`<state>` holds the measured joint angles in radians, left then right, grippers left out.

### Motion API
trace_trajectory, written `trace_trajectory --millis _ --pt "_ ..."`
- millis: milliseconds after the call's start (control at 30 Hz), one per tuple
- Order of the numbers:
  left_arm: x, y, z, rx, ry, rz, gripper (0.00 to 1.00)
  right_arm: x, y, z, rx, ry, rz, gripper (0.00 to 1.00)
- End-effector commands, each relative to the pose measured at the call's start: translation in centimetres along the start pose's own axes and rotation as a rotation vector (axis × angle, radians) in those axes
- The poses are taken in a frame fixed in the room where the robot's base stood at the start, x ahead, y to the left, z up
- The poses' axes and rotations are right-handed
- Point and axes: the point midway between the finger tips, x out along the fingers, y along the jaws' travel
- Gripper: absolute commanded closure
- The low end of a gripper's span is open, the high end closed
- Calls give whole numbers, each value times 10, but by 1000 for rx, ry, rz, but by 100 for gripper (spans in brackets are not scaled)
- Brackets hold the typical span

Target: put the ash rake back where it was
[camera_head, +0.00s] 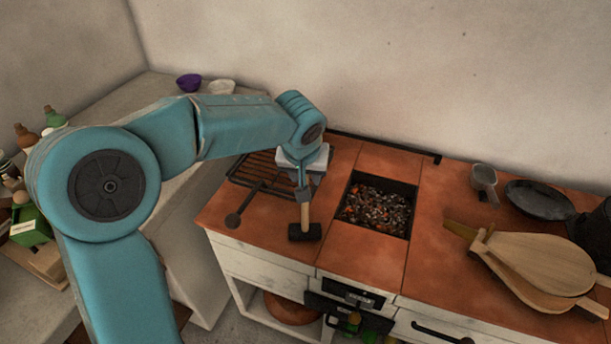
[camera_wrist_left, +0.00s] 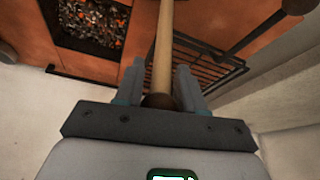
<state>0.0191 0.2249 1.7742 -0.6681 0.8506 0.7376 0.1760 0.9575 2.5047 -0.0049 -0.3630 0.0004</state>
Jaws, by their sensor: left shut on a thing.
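The ash rake has a pale wooden handle and a dark, blocky head (camera_head: 305,231). My left gripper (camera_head: 303,190) is shut on the handle and points down over the left part of the tiled stove top. The head hangs below the gripper near the front edge of the stove; I cannot tell whether it touches the tiles. In the left wrist view the handle (camera_wrist_left: 163,50) runs between the two fingers (camera_wrist_left: 160,90). The rake's upper end is mostly hidden by my gripper in the head view. My right gripper is not in view.
A black grate (camera_head: 250,172) lies left of the rake, with a dark round-ended tool (camera_head: 233,219) beside it. An open ember pit (camera_head: 377,207) is to the right. Bellows (camera_head: 535,270), a pan (camera_head: 540,199) and a small metal cup (camera_head: 484,177) stand further right. A dark rail (camera_head: 390,147) runs along the back.

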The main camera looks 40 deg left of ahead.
Motion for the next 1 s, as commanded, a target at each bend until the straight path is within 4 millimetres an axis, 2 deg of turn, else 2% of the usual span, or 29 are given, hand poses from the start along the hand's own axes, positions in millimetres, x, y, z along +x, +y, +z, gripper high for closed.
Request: trace_trajectory --millis 400,433,500,833,933,1000 --pt "7 0 2 0 3 1 97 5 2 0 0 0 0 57" --pt "6 0 2 0 1 1 55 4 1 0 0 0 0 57" --pt "5 0 2 0 1 0 36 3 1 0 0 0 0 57" --pt "2 0 0 0 1 0 36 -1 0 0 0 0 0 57" --pt "-9 0 0 -1 4 1 36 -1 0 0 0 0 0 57" --pt "-24 0 -1 0 6 2 36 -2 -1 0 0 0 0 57"
